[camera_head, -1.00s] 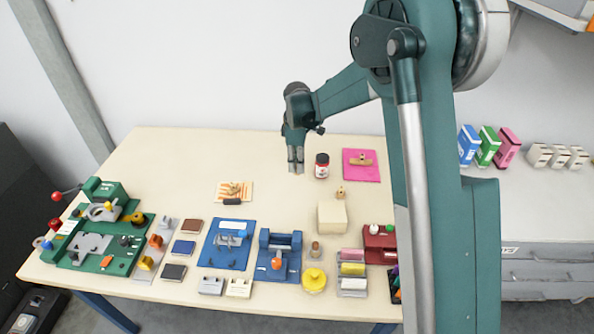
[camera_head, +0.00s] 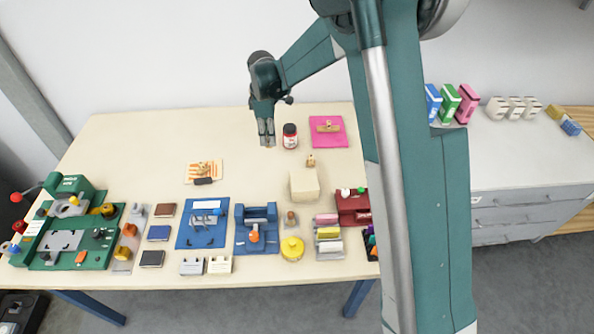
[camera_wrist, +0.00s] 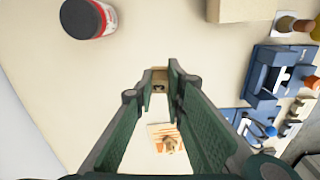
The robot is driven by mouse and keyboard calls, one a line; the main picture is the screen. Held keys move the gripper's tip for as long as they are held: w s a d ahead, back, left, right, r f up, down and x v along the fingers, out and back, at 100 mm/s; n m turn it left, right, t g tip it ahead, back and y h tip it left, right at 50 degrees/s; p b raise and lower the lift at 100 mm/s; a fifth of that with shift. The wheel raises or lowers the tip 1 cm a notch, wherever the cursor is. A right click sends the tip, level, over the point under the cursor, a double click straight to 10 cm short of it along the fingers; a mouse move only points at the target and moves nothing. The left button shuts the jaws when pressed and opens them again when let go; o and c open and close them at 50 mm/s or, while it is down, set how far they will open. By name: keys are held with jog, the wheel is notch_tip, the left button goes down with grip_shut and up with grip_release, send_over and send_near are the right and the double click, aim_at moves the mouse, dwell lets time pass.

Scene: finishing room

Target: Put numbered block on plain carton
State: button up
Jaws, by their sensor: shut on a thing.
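My gripper (camera_head: 267,143) points down over the back middle of the table, left of the red-and-white jar. In the wrist view its fingers (camera_wrist: 160,78) are closed on a small tan block (camera_wrist: 160,74) with a dark mark, which I take for the numbered block; the mark is too small to read. The plain carton (camera_head: 304,186) is a beige box on the table, in front and to the right of my gripper, and apart from it. Part of the carton shows at the top of the wrist view (camera_wrist: 243,10). The fingers hide part of the block.
The dark-lidded jar (camera_head: 290,137) stands close to my gripper. A small wooden piece (camera_head: 311,161) stands just behind the carton. A pink sheet (camera_head: 318,140) lies at the back right. Blue fixtures (camera_head: 202,236) and other parts crowd the front. The table's back left is clear.

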jog(key=s+d+r+p, duration=0.2)
jog(key=s+d+r, duration=0.1)
jog(key=s+d, duration=0.3)
jog(key=s+d+r+p, duration=0.3)
jog(key=s+d, duration=0.3)
jog(key=s, duration=0.2)
jog(key=shift+s+d+r+n, duration=0.25)
jog(key=shift+s+n, duration=0.05)
send_over(304, 180)
jog(key=shift+f, duration=2.95)
jog(key=shift+f, duration=0.1)
jog(key=shift+f, duration=1.95)
jog(key=shift+f, duration=0.2)
